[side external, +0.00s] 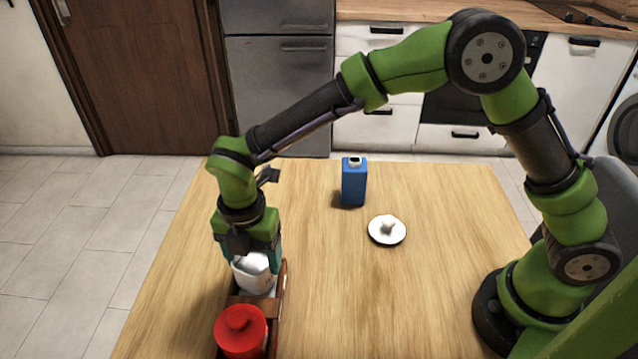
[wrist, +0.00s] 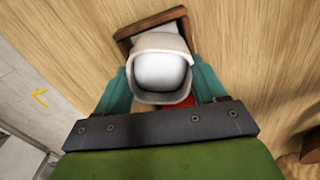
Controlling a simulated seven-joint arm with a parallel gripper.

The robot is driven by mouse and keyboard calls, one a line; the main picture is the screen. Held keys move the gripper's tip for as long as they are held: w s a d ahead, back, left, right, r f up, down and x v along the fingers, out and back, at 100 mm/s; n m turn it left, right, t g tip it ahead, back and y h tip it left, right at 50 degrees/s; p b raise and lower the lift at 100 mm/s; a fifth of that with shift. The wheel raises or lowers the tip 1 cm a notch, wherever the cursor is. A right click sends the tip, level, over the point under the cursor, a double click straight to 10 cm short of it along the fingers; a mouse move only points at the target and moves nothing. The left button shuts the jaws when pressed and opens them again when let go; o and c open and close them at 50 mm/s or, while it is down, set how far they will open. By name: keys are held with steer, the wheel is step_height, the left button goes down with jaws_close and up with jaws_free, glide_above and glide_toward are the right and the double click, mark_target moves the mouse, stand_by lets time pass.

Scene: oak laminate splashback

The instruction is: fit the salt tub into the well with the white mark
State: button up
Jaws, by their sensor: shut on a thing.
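The white salt tub (side external: 252,274) is between the teal fingers of my gripper (side external: 250,258), which is shut on it. In the wrist view the tub (wrist: 162,72) shows its rounded white end, with a finger against each side. The tub is over the far well of a brown wooden rack (side external: 284,274). A pale patch (wrist: 160,30) shows inside that well, beyond the tub. I cannot tell whether the tub's lower end is above the rim or inside the well. Much of the well is hidden by the tub and gripper.
A red lidded tub (side external: 240,334) stands in the rack's near well, close to my gripper. A blue carton (side external: 354,183) and a white dish (side external: 376,236) with a small pale thing on it stand farther right. The table (side external: 410,300) between rack and my base is clear.

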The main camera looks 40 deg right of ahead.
steer(key=shift+f, duration=0.6)
steer(key=shift+f, duration=0.1)
steer(key=o, duration=1.4)
steer(key=shift+f, duration=0.1)
steer(key=shift+c, duration=0.2)
